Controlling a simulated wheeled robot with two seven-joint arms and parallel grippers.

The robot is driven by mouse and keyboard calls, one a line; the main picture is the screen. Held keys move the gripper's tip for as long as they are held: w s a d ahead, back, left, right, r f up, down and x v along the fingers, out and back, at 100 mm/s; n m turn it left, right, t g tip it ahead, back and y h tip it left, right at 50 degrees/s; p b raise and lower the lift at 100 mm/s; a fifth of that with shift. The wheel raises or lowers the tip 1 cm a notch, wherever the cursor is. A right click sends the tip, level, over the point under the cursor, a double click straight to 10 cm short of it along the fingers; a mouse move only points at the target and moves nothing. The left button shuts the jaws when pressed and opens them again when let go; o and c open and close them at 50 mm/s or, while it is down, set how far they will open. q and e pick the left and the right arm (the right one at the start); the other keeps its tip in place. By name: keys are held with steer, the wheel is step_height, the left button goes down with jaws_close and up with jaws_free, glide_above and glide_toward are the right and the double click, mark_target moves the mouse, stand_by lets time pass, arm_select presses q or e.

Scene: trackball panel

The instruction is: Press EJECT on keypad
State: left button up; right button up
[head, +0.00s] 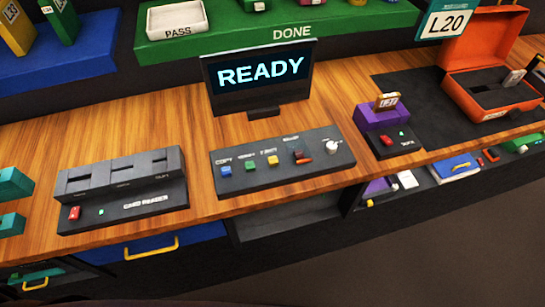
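The dark keypad panel (318,174) lies on the wooden bench in front of the screen. It carries a blue button (225,168), a green button (250,165), a yellow button (273,160), a red-orange control (302,156) and a white knob or ball (332,147) at its right end. The label over the blue button reads COPY. The other labels are too small to read surely, so I cannot tell which control is EJECT. Nothing touches the panel. Neither of my grippers can be made out in the head view.
The screen (262,97) reads READY. A grey card reader (140,165) stands left of the panel, a purple dock (380,118) right of it, and an open orange case (497,60) farther right. Cut-off teal parts (14,186) show at the left edge. Bench around the panel is clear.

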arm_select(q)
jaws_close()
steer(key=shift+a, duration=0.1)
stand_by(1.3)
